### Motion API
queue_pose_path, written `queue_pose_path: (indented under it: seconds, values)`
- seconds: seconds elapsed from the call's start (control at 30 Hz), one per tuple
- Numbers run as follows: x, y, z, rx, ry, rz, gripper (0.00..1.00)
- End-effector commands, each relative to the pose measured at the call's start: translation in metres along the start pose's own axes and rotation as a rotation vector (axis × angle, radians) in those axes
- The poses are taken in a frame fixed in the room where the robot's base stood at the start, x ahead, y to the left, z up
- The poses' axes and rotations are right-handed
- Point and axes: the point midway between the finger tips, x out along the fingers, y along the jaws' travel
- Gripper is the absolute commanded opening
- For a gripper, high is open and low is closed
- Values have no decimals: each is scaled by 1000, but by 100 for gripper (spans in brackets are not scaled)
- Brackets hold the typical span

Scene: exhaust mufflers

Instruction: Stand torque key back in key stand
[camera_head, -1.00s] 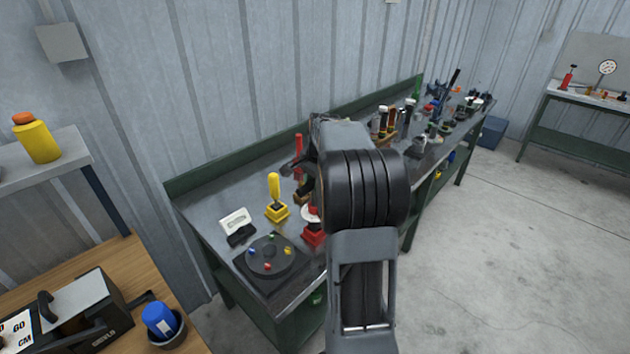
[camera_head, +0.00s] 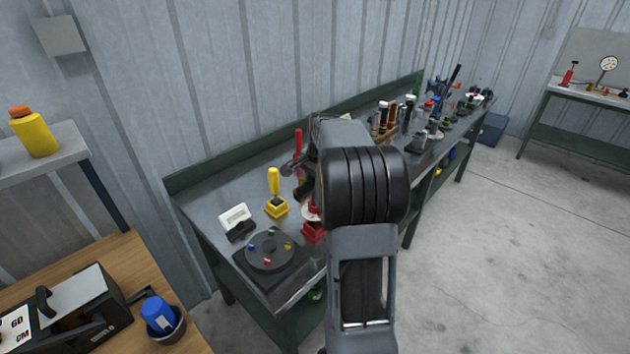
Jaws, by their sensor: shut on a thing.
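My gripper (camera_head: 296,172) is above the near part of the grey workbench (camera_head: 215,197), partly hidden behind my own arm. It appears shut on an upright red-handled key (camera_head: 298,140), whose top rises above the jaws; its lower end is hard to make out. A red stand (camera_head: 313,231) is on the bench below and slightly right of the gripper, partly covered by my arm. A yellow-handled key (camera_head: 273,181) stands upright in a yellow stand (camera_head: 277,209) left of the gripper. Which stand belongs to the held key is not marked.
A black plate with a round disc (camera_head: 268,250) and coloured knobs lies at the bench's near end. Several tools and bottles (camera_head: 385,118) crowd the far bench. A wooden table (camera_head: 150,262) is at lower left.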

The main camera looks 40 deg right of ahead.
Motion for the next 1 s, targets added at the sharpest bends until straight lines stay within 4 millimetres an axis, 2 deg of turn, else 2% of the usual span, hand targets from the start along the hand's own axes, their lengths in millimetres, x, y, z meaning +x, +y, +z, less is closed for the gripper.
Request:
queue_pose_path:
  seconds: [0.6,1.0]
  values:
    - [18,3,0,0,1,-1,6]
    - [19,3,0,0,1,-1,6]
